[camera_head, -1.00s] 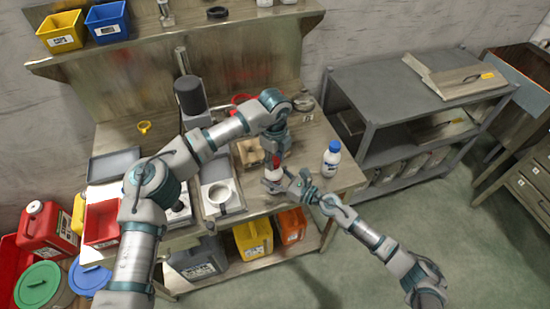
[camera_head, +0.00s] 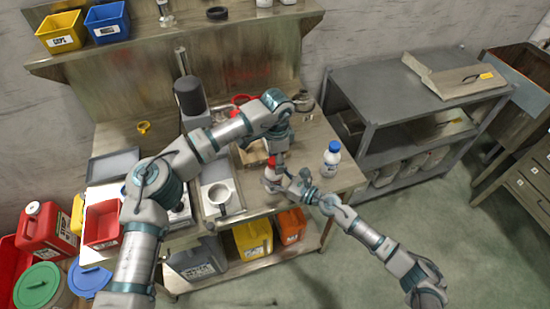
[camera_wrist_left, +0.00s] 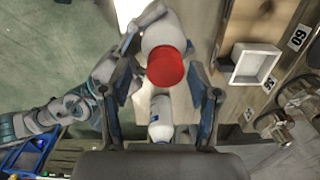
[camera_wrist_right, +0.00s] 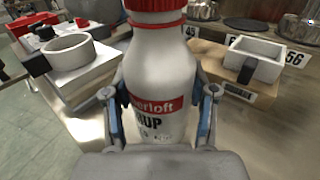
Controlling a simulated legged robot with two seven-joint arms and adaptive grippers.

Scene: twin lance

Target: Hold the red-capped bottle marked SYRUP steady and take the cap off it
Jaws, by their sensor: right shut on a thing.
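The SYRUP bottle, white with a red label (camera_wrist_right: 160,90), stands upright in the right wrist view. My right gripper (camera_wrist_right: 160,125) is shut around its body. Its red cap (camera_wrist_right: 155,5) is cut off by the top of that view. The cap also shows in the left wrist view (camera_wrist_left: 165,67), ahead of my left gripper (camera_wrist_left: 165,85), whose fingers are spread to either side with gaps. In the head view the left gripper (camera_head: 273,150) is just above the bottle (camera_head: 270,173) and partly hides it; the right gripper (camera_head: 287,182) comes from the right.
A white blue-capped bottle (camera_head: 331,158) stands close by on the right of the bench. A white square dish (camera_wrist_left: 256,64) lies near the bottle. The bench's front edge is close.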

